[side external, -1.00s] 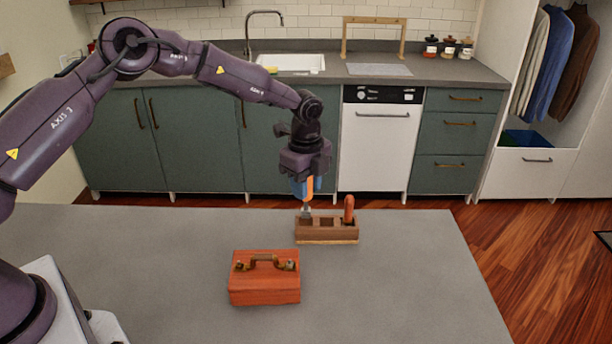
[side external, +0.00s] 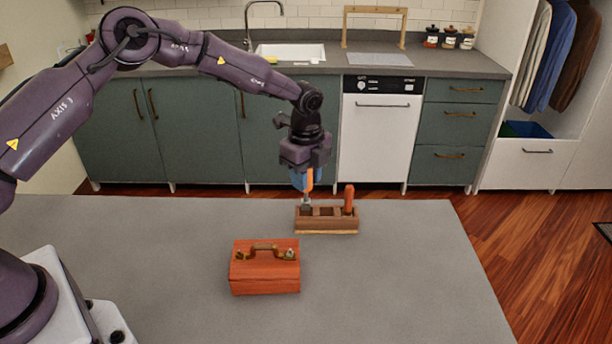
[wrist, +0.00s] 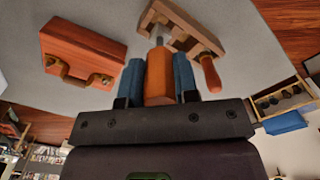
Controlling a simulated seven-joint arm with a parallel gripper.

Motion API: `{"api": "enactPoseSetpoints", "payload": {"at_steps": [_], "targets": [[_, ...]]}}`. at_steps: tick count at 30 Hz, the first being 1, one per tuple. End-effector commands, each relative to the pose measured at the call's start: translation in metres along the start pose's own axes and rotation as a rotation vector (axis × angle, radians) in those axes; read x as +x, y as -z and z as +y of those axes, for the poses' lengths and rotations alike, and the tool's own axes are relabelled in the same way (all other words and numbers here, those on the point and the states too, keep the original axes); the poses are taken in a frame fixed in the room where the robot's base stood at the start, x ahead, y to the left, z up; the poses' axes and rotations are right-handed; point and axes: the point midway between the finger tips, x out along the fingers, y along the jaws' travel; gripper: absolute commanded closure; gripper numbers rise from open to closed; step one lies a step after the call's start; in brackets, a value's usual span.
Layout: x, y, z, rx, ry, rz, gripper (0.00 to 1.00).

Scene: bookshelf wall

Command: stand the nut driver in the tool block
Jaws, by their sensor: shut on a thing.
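The nut driver has an orange handle (wrist: 158,78) and a grey metal shaft; in the side view its handle (side external: 310,181) shows below my gripper. My gripper (side external: 305,180) is shut on the handle, its blue fingers (wrist: 159,82) on either side in the wrist view. The driver hangs roughly upright, shaft down, at the left end of the brown wooden tool block (side external: 327,226). The block also shows in the wrist view (wrist: 203,37). I cannot tell whether the shaft tip is inside the left compartment or just above it.
A tool with a red-orange handle (side external: 348,198) stands in the block's right compartment; the middle one looks empty. A red toolbox (side external: 265,271) with a brass-coloured handle sits in front and left of the block. The grey table (side external: 400,280) is clear to the right.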

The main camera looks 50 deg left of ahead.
Motion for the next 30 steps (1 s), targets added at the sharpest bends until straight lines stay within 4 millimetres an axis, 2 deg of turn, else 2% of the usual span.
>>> {"api": "enactPoseSetpoints", "payload": {"at_steps": [11,30], "targets": [[0.001,0.0,0.0,0.0,0.0,0.001,1.0],[0.02,0.001,0.0,0.0,0.0,0.001,1.0]]}}
